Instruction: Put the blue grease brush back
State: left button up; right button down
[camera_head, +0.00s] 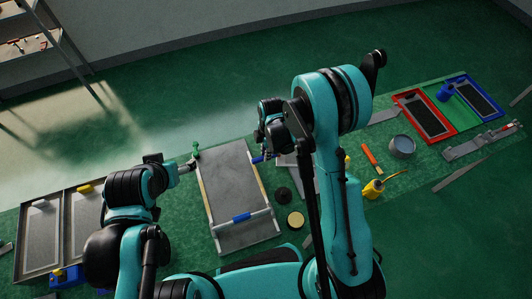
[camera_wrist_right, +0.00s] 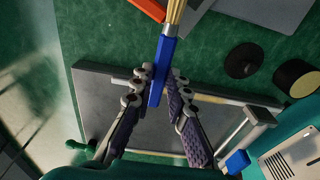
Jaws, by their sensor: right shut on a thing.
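The blue grease brush (camera_wrist_right: 158,84) is between the fingers of my right gripper (camera_wrist_right: 154,88) in the right wrist view. Its blue handle is pinched there, and its pale bristles point to the top of that view, cut off by the edge. In the head view my right gripper (camera_head: 262,150) is above the right edge of a grey plate, and a bit of the blue handle (camera_head: 258,159) shows; my arm hides the rest. My left gripper (camera_head: 187,167) is at the plate's left edge, close to a green knob (camera_head: 196,150); its fingers are too small to read.
The grey plate (camera_head: 230,185) has a bar with a blue grip (camera_head: 241,216). A black disc (camera_head: 283,194) and a round tin (camera_head: 295,219) lie to its right. Farther right are a grey cup (camera_head: 402,147), yellow can (camera_head: 373,188), red tray (camera_head: 452,130) and blue tray (camera_head: 497,111).

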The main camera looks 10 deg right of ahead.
jog(key=shift+f+b, duration=0.3)
jog(key=c, duration=1.5)
grip_release()
jog(key=shift+r, duration=0.1)
jog(key=shift+r+p, duration=0.35)
jog(key=shift+p, duration=0.1)
jog(key=s+d+r+m+t+p, duration=0.1)
jog(key=s+d+r+m, duration=0.15)
jog(key=r, duration=0.55)
jog(key=s+d+r+m+t+p, duration=0.1)
jog(key=r+m, duration=0.2)
jog(key=r, duration=0.4)
jog(key=s+d+r+m+t, duration=0.1)
jog(key=s+d+r+m, duration=0.15)
jog(key=r, duration=0.55)
jog(key=shift+s+d+r+m+t+h, duration=0.15)
jog(key=shift+s+d+r+m+t, duration=0.5)
jog(key=shift+s+m, duration=1.1)
jog(key=shift+s+d+r+m+t+h, duration=0.1)
jog(key=shift+s+d+r+m+t, duration=0.55)
jog(key=shift+m, duration=1.65)
jog(key=shift+s+d+r+m+t+h, duration=0.25)
jog(key=shift+s+r+m+t, duration=0.65)
jog(key=shift+s+m, duration=1)
